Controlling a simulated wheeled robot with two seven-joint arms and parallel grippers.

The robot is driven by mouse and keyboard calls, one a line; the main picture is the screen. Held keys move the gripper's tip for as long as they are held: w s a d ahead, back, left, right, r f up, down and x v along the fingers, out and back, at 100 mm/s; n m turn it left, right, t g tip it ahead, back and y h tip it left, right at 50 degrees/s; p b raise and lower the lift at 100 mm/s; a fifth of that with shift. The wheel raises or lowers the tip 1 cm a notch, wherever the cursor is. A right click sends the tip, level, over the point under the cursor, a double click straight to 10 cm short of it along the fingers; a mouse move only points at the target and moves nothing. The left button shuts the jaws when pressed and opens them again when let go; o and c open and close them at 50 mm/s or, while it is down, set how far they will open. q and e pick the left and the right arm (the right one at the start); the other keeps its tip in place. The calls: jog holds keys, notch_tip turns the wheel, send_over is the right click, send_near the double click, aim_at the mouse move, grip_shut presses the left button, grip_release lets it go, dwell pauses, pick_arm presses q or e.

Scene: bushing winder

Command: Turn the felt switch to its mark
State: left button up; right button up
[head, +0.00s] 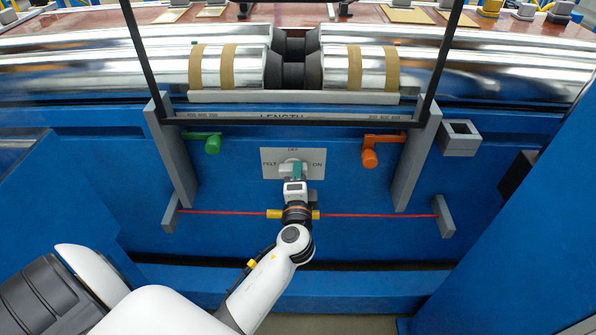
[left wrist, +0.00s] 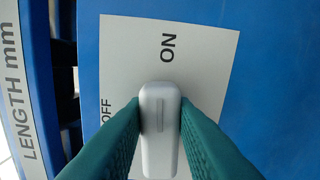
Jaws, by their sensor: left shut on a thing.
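The felt switch (head: 289,161) is a pale grey knob on a white plate (head: 310,168) on the blue machine front. The plate reads FELT at left, OFF on top and ON at right in the head view. In the left wrist view the switch handle (left wrist: 159,95) has a short groove and lies in line with the word ON; OFF is off to its left. My left gripper (head: 295,170) has its teal fingers on both sides of the handle and is shut on it. The handle's lower end runs down between the fingers. My right gripper is not in view.
A green lever (head: 212,144) and an orange lever (head: 370,157) flank the plate. A red cord (head: 380,215) runs across the front near my left wrist. A black frame and a LENGTH scale (head: 283,116) are above, below shiny rollers (head: 231,68). A blue post (head: 520,220) stands at right.

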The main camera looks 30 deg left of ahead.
pick_arm(q)
jog(key=shift+f+m, duration=0.1)
jog(key=shift+m, duration=0.6)
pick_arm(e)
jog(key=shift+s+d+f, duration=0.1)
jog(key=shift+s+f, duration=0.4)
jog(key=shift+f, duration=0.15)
pick_arm(q)
jog(key=o, duration=1)
jog(key=b+v, duration=0.1)
jog(key=v, duration=1.1)
jog(key=shift+d, duration=0.1)
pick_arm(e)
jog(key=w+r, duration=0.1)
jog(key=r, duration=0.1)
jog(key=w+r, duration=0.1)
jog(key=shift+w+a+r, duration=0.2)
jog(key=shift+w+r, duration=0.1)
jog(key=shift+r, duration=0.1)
